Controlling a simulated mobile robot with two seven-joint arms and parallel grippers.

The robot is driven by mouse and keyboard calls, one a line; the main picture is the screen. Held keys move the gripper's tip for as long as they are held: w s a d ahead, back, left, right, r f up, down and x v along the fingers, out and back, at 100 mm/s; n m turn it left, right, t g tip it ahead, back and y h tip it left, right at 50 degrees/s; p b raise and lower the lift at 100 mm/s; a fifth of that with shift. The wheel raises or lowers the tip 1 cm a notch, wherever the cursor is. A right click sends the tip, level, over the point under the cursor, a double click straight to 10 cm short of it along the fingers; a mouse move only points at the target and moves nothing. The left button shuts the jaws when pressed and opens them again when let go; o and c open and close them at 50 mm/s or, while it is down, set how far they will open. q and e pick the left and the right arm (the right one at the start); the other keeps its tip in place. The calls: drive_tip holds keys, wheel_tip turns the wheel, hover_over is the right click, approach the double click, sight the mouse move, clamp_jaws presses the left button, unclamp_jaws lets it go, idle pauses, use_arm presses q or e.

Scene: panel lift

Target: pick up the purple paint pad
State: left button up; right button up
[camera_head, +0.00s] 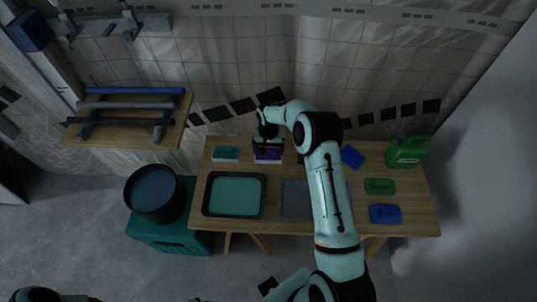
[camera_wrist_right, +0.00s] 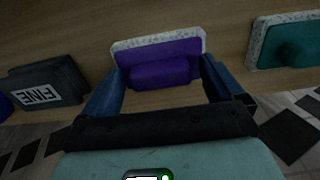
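The purple paint pad (camera_head: 268,156) lies near the back edge of the wooden table, white pad with a purple handle block. It also shows in the right wrist view (camera_wrist_right: 165,70), upper middle. My right gripper (camera_head: 266,144) is over it, reaching in from above. In the wrist view its two blue fingers are apart, one on each side of the purple block, with room between fingers and block. Whether the fingertips touch the white pad I cannot tell. My left gripper is not in view.
A teal pad (camera_head: 226,153) lies left of the purple one; a dark block marked FINE (camera_wrist_right: 42,88) is on the other side. A black tray (camera_head: 206,202) with teal paint, a grey tray (camera_head: 294,200), blue and green items and a green jug (camera_head: 406,152) share the table (camera_head: 412,222).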

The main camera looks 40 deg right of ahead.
drive_tip(key=c, duration=0.8)
drive_tip(key=shift+c, duration=0.2)
wheel_tip(320, 180, up, 20)
drive_tip(key=shift+p, duration=0.35)
drive_tip(key=shift+o, duration=1.1)
drive_tip(key=shift+c, duration=0.4)
